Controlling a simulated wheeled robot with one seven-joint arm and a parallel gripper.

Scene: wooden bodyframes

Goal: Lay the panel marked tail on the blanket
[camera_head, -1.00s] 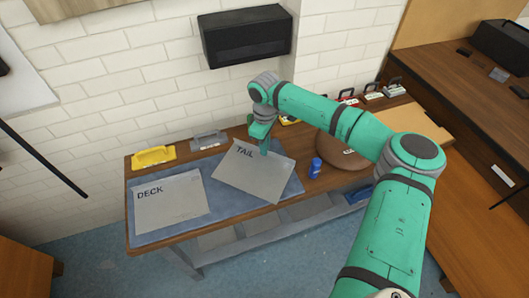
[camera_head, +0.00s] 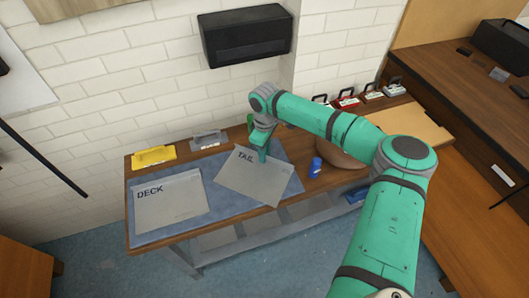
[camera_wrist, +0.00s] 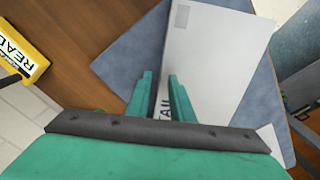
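The panel marked tail (camera_head: 255,182) is a light grey sheet, turned at an angle over the right part of the blue blanket (camera_head: 222,220). Its near corner reaches about the blanket's front edge. I cannot tell if it lies fully flat. My gripper (camera_head: 263,157) is at its far edge, by the lettering. In the wrist view the panel (camera_wrist: 220,55) fills the upper middle and its edge runs between my fingers (camera_wrist: 160,80). The fingers stand apart with a visible gap. The blanket (camera_wrist: 130,50) shows on both sides of the panel.
A panel marked deck (camera_head: 170,205) lies on the blanket's left part. A yellow case (camera_head: 153,156) and a grey case (camera_head: 209,141) stand along the wall. A blue can (camera_head: 315,167) stands close right of the tail panel. A round brown object (camera_head: 338,150) is behind it.

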